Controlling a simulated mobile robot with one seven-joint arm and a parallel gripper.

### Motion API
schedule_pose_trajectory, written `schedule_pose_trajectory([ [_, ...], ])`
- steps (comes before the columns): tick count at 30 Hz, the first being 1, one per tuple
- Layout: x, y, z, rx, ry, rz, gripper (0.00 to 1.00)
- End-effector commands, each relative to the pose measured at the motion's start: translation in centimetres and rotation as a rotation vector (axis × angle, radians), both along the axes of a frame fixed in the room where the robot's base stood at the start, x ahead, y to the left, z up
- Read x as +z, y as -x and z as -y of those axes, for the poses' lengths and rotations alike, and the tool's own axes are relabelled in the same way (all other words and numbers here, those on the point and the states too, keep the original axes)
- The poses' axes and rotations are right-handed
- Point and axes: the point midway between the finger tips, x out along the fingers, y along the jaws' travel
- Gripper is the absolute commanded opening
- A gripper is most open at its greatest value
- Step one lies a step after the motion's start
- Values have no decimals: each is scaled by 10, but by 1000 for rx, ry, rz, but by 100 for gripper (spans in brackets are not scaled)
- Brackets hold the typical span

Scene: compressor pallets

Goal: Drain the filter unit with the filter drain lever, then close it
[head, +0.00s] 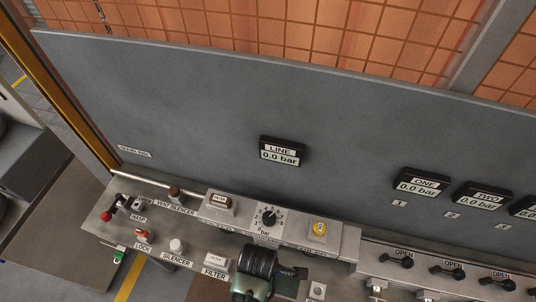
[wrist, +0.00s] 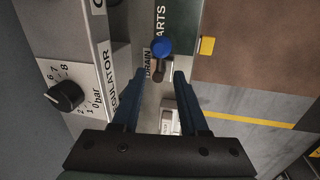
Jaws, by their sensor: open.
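The filter drain lever (wrist: 161,48) shows in the wrist view as a blue round knob on a short dark stem, beside a DRAIN label (wrist: 149,66). My gripper (wrist: 160,73) is open, its two blue fingers spread on either side of the line to the lever. The lever's knob shows just beyond the fingertips, with nothing held; I cannot tell the exact gap in depth. In the head view, a FILTER label (head: 214,274) lies below a pale block (head: 217,261). The drain lever is not seen there; my dark wrist covers part of the panel.
A regulator knob (head: 268,216) with a bar scale stands close to my wrist and also shows in the wrist view (wrist: 66,96). A yellow button (head: 319,229) is to its right. A LINE display (head: 282,152) reads 0.0 bar. Black OPEN handles (head: 399,260) line the right.

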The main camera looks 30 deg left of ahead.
Motion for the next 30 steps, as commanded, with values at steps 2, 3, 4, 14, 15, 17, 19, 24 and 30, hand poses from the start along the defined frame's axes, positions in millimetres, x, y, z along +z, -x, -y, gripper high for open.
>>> schedule_pose_trajectory([
  [2,-13,-2,0,0,1,-3,43],
  [3,-19,-4,-1,0,0,-1,43],
  [4,-24,-5,0,0,1,-3,43],
  [14,-54,-11,-2,0,0,1,43],
  [15,-55,-11,-2,0,0,1,43],
  [17,-56,-11,-3,-1,-1,2,43],
  [19,-57,-11,-3,-1,-2,2,43],
  [24,-57,-11,-3,-1,-2,2,43],
  [30,-56,-11,-3,-1,-1,1,11],
])
